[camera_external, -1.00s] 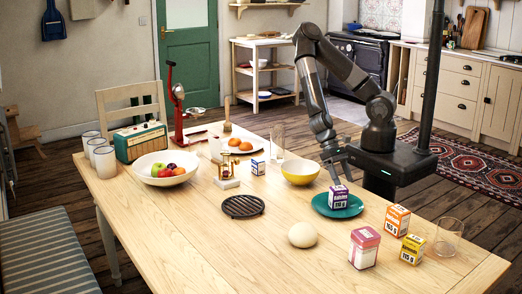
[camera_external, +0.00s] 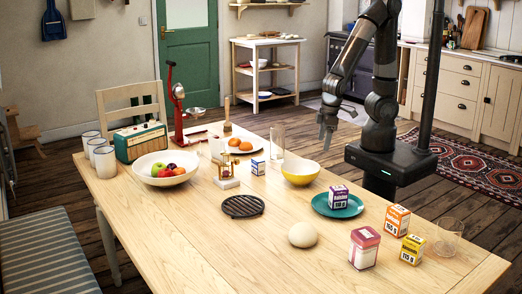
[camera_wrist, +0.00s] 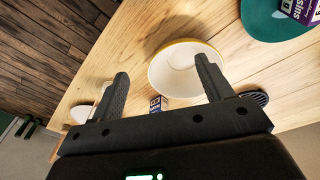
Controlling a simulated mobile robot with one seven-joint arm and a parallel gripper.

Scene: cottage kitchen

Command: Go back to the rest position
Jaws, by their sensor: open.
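My gripper (camera_external: 327,133) is raised above the far right edge of the table, with its fingers pointing down. It also shows in the wrist view (camera_wrist: 163,90), where the two fingers are wide apart with nothing held between them. The yellow bowl (camera_external: 300,173) stands on the table below my gripper, and in the wrist view the bowl (camera_wrist: 185,68) lies beyond the fingertips. A purple and white box (camera_external: 338,196) stands on the teal plate (camera_external: 318,206), close to my base. The teal plate shows at the top right of the wrist view (camera_wrist: 262,24).
The wooden table (camera_external: 190,235) carries a fruit bowl (camera_external: 150,177), a black trivet (camera_external: 242,206), a pale round object (camera_external: 302,235), a pink-lidded container (camera_external: 364,248), small boxes and glasses. The air around my raised arm is clear.

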